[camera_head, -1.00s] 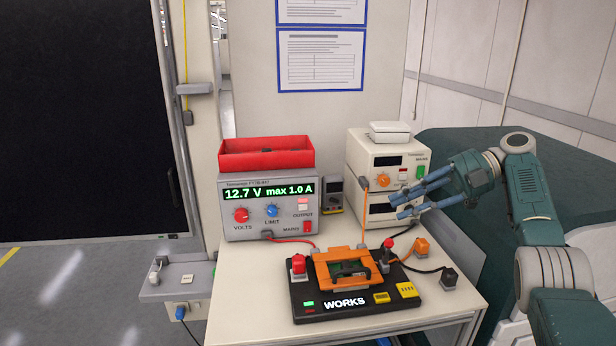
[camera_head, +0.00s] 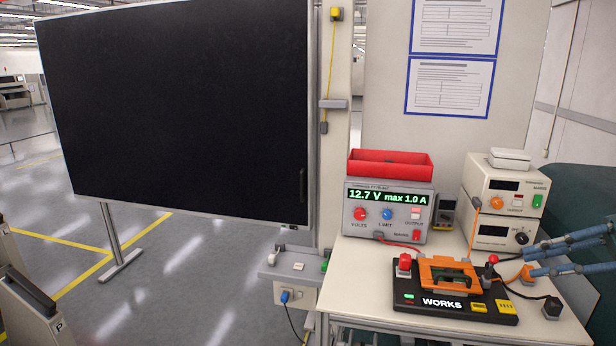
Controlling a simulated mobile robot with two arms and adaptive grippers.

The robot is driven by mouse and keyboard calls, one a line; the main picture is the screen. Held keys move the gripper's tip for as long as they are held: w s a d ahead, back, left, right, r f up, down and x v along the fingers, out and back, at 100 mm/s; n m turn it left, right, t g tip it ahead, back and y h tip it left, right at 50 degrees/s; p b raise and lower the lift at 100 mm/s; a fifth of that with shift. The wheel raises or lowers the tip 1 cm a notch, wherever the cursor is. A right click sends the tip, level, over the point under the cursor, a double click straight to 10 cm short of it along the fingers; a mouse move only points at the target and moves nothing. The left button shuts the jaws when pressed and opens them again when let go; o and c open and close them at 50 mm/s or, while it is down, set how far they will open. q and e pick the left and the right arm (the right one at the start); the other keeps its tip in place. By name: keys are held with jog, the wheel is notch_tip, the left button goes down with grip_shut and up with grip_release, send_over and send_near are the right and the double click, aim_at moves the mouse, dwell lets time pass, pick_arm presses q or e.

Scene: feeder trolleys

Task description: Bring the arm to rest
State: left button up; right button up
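My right gripper (camera_head: 527,261) shows at the right edge of the head view. Its two blue fingers are spread apart with nothing between them. The fingers point left, in front of the cream instruments and above the table's right side; the rest of that arm is out of the picture. My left gripper is not in view.
The white table (camera_head: 380,325) holds a power supply (camera_head: 387,236) reading 12.7 V max 1.0 A, a red bin (camera_head: 390,170), a black WORKS fixture (camera_head: 410,306) and cream instruments (camera_head: 505,178). A large black board (camera_head: 180,110) stands left. Open floor (camera_head: 160,290) lies below it.

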jog(key=s+a+f+m+g+h, duration=0.25)
jog(key=a+f, duration=0.25)
jog(key=f, duration=0.7)
jog(key=s+a+f+m+g+h, duration=0.1)
jog(key=s+a+f+m+h, duration=0.25)
jog(key=f, duration=0.95)
jog(key=s+a+f+m+g+h, duration=0.15)
jog(key=s+a+f, duration=0.3)
jog(key=f, duration=0.75)
jog(key=s+a+f+m+t+h, duration=0.1)
jog(key=s+a+f+m, duration=0.15)
jog(key=s+a, duration=0.2)
jog(key=s+a+f+m+h, duration=0.2)
jog(key=s+a+f, duration=0.15)
jog(key=s, duration=0.25)
jog(key=s+a+r+m+t, duration=0.35)
jog(key=s+r+m, duration=0.3)
jog(key=s, duration=0.45)
notch_tip(320, 180, down, 28)
jog(key=s+g, duration=0.2)
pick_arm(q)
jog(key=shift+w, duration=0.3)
pick_arm(e)
jog(key=s+d+f+g+h, duration=0.1)
jog(key=s+d+f, duration=0.1)
jog(key=s+f, duration=1.3)
jog(key=shift+s+d, duration=0.35)
jog(key=shift+s, duration=0.45)
